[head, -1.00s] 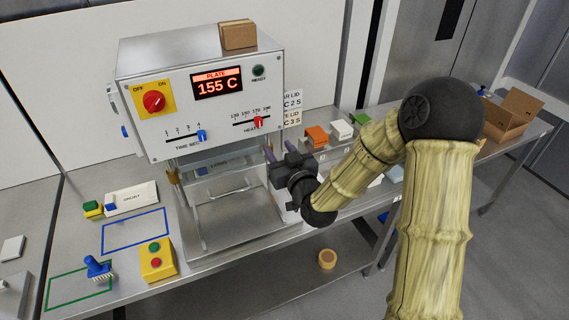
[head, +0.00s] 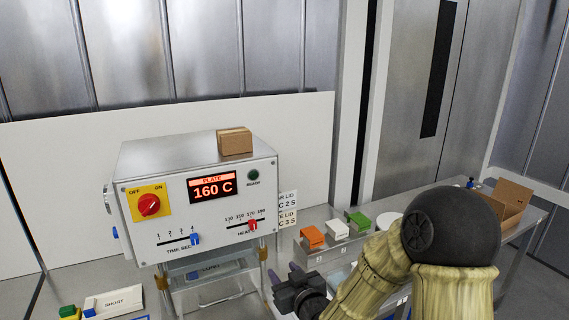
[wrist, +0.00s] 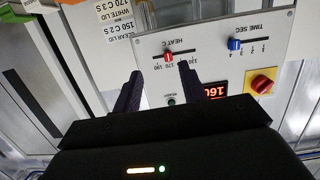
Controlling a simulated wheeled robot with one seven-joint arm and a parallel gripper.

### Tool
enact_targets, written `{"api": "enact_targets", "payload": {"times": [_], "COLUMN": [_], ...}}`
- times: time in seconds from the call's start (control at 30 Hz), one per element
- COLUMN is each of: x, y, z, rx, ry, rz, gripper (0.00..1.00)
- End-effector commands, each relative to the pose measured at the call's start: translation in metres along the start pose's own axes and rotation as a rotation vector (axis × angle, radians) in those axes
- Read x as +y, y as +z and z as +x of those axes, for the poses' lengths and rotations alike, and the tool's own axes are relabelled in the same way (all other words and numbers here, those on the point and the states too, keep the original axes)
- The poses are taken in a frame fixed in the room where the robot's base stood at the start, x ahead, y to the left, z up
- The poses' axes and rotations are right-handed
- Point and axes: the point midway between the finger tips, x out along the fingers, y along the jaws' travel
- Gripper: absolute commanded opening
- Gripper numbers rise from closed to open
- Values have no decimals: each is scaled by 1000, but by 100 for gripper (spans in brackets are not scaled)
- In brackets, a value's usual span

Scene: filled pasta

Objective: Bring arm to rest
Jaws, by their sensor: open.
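My gripper (head: 293,281) is at the lower middle of the head view, in front of the right side of the sealing machine (head: 136,224). Its two dark fingers are apart with nothing between them. In the wrist view my gripper (wrist: 161,88) points toward the machine's front panel (wrist: 205,50), which appears upside down. The red heat slider (head: 252,225) and blue time slider (head: 195,239) are on that panel. The display (head: 212,187) reads 160 C. The red knob (head: 149,205) sits on a yellow plate. The ready lamp (head: 253,176) looks dark green.
An open carton (head: 512,200) stands farther right. A label card (head: 288,208) is beside the machine. A white block marked SHORT (head: 113,302) is at lower left.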

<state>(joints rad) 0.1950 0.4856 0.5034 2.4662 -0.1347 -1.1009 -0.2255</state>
Motion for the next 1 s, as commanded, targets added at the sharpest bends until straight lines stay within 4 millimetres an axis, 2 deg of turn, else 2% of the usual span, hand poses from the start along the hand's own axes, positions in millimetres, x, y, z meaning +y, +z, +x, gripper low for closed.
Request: {"api": "enact_targets", "payload": {"times": [0.27, 0.5, 0.7, 0.8, 0.9, 1.0], "x": [29, 52, 60, 58, 56, 54], "y": [48, 78, 94, 97, 100, 101], "z": [-42, -105, -171, -201, -220, -228], "rx": [-386, -700, -941, -1040, -1103, -1130], "ry": [73, 173, 259, 290, 306, 312], "rz": [3, 87, 212, 278, 323, 342], "gripper": [42, 42, 42, 42, 42, 42]}}
